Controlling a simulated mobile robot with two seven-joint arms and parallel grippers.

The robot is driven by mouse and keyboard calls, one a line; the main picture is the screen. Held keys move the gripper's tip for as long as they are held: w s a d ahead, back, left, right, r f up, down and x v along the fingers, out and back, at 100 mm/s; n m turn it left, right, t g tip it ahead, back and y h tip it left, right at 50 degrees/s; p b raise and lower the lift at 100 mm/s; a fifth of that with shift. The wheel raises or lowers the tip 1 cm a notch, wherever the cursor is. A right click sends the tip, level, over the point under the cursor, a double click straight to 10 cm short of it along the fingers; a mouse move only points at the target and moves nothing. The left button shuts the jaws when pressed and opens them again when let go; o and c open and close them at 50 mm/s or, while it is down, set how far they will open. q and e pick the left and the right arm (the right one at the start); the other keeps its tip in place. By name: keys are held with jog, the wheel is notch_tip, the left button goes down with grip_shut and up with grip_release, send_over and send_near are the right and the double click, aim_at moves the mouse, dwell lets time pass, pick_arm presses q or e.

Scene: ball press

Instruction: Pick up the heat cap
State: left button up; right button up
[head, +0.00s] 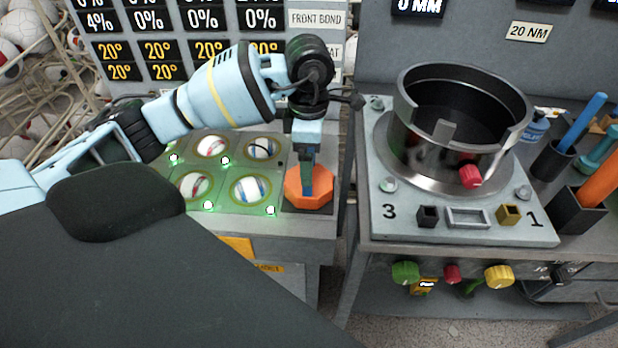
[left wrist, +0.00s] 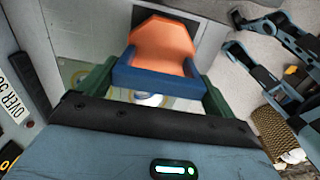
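I take the heat cap to be the orange octagonal piece (head: 308,192) with a blue upright handle, at the right front corner of the left bench in the head view. My left gripper (head: 308,158) is right above it, around the handle. In the left wrist view the orange part (left wrist: 160,43) and the blue handle (left wrist: 155,80) show between the green fingers of my left gripper (left wrist: 157,80). The fingers are far apart, at the two ends of the handle. Whether they press on it cannot be told.
Round balls sit in a lit panel (head: 222,202) left of the cap. A press base with a metal ring (head: 455,145) stands on the right bench, across a narrow gap. Black holders (head: 578,212) with tools are at the far right. A display wall (head: 180,45) stands behind.

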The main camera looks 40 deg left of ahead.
pick_arm(q)
jog(key=c, duration=1.4)
jog(key=shift+c, duration=0.3)
jog(key=shift+r, duration=0.1)
jog(key=shift+r, duration=0.5)
notch_tip(320, 180, up, 2)
jog(key=shift+w+r, duration=0.1)
jog(key=shift+r, duration=0.1)
jog(key=s+d+r+b, duration=0.1)
jog(key=s+d, duration=0.1)
jog(key=s, duration=1.4)
jog(key=shift+r, duration=0.25)
